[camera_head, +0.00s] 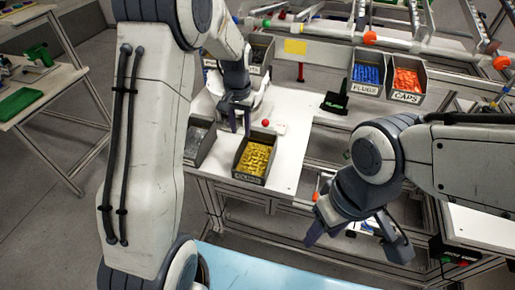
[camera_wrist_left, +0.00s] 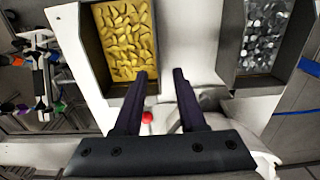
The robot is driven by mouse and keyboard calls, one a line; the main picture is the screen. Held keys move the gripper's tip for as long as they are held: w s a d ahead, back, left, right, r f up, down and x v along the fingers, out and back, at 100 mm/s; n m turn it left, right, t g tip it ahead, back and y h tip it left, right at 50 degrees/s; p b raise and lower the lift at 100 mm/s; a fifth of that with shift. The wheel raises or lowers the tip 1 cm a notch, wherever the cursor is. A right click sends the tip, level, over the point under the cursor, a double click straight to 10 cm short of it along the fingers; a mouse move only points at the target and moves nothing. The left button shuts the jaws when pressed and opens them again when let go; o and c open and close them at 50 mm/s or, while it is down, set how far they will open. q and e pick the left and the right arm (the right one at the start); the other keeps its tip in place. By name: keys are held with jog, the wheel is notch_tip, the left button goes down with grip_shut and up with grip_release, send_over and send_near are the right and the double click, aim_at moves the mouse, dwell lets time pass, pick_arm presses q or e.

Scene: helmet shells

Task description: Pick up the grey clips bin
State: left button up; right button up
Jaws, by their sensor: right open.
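A dark bin of small grey parts (camera_head: 198,142) stands at the table's left edge in the head view, partly hidden by my left arm. Its label is not readable. A bin of grey parts also shows at the right of the left wrist view (camera_wrist_left: 265,38). My left gripper (camera_head: 235,122) points down above the white table, between this bin and a bin of yellow parts (camera_head: 254,160). In the wrist view its fingers (camera_wrist_left: 162,74) are apart with nothing between them. My right gripper (camera_head: 357,245) is open and empty at the right, beyond the table's edge.
Another dark bin with grey contents (camera_head: 259,52) is at the table's back. A red ball (camera_head: 265,123) lies behind the yellow bin. Blue plugs (camera_head: 368,74) and orange caps (camera_head: 407,80) bins sit on the right rack. The table right of the yellow bin is clear.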

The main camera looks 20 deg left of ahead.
aim_at(242, 141)
pick_arm(q)
notch_tip(242, 141, down, 4)
jog(key=shift+s+r+p, duration=0.1)
jog(key=shift+r+p, duration=0.15)
jog(key=shift+p, duration=0.1)
jog(key=shift+s+d+f+p, duration=0.1)
jog(key=shift+f+p, duration=0.35)
jog(key=shift+f, duration=0.15)
notch_tip(242, 141, down, 4)
jog(key=shift+s+r+p, duration=0.15)
jog(key=shift+r+p, duration=0.1)
jog(key=shift+p, duration=0.55)
jog(key=shift+f, duration=0.4)
grip_shut()
